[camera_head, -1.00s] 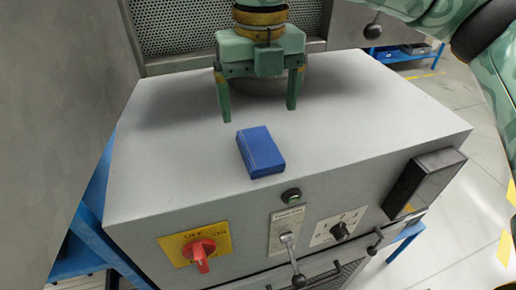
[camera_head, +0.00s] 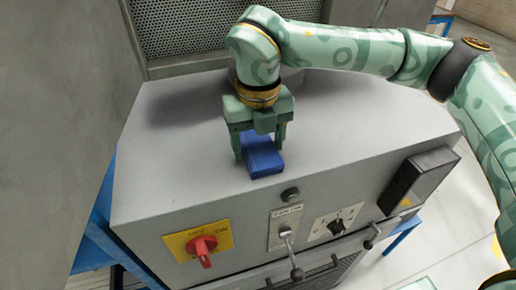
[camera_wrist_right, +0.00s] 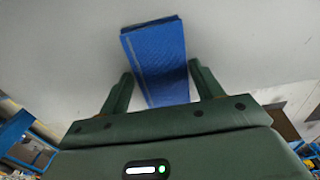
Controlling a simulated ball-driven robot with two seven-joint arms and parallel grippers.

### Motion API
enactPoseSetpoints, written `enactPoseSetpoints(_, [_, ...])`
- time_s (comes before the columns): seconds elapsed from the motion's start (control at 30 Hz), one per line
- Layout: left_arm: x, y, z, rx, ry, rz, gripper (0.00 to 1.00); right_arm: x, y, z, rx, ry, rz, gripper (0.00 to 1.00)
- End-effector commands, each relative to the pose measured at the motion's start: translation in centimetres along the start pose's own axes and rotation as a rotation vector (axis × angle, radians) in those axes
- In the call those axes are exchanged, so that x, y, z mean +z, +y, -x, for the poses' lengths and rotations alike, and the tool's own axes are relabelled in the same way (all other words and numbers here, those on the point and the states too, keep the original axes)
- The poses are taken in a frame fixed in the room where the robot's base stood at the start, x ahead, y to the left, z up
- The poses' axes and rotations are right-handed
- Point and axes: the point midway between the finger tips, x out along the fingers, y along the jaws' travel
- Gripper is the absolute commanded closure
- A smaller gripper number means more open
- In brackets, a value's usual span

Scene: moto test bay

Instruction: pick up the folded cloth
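The folded cloth (camera_head: 264,161) is a small blue block-like bundle lying on the grey top of the cabinet, near its front edge. My right gripper (camera_head: 259,151) is above and around it, pointing down, with one finger on each side of the cloth. In the right wrist view the cloth (camera_wrist_right: 156,60) lies between the two spread green fingers (camera_wrist_right: 160,78). The fingers look open; whether either touches the cloth is hard to tell. The gripper hides the back part of the cloth in the head view. My left gripper is not in view.
The grey cabinet (camera_head: 160,150) has a red switch (camera_head: 202,246) on a yellow plate, levers and a black box (camera_head: 420,180) on its front. A perforated panel (camera_head: 190,30) stands behind. The cabinet top is otherwise clear around the cloth.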

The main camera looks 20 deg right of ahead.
Motion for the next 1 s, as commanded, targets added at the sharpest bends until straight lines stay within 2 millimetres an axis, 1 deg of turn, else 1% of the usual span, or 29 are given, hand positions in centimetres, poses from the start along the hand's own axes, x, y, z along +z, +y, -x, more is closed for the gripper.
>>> enactPoseSetpoints(0.03, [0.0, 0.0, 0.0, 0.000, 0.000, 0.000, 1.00, 0.0, 0.0, 0.0, 0.000, 0.000, 0.000, 0.49])
enactPoseSetpoints(0.07, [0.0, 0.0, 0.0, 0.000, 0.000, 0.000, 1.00, 0.0, 0.0, 0.0, 0.000, 0.000, 0.000, 0.57])
enactPoseSetpoints(0.1, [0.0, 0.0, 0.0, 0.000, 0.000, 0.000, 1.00, 0.0, 0.0, 0.0, 0.000, 0.000, 0.000, 0.61])
enactPoseSetpoints(0.37, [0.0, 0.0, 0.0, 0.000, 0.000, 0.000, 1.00, 0.0, 0.0, 0.1, 0.000, -0.001, 0.000, 0.61])
enactPoseSetpoints(0.47, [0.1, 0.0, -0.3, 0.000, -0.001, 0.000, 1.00, 0.1, 0.0, 0.4, 0.000, -0.002, 0.000, 0.61])
enactPoseSetpoints(0.57, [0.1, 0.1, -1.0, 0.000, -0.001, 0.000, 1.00, 0.1, 0.0, 1.3, 0.001, -0.005, 0.000, 0.61])
enactPoseSetpoints(0.67, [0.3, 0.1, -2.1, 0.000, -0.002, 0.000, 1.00, 0.1, 0.1, 3.2, 0.001, -0.009, 0.001, 0.61])
enactPoseSetpoints(0.9, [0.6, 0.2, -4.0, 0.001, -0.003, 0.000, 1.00, -4.6, 2.8, 9.2, 0.000, -0.008, 0.005, 0.61])
enactPoseSetpoints(1.0, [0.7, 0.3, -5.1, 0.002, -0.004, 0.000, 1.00, -7.2, 4.3, 10.1, -0.001, -0.006, 0.007, 0.61])
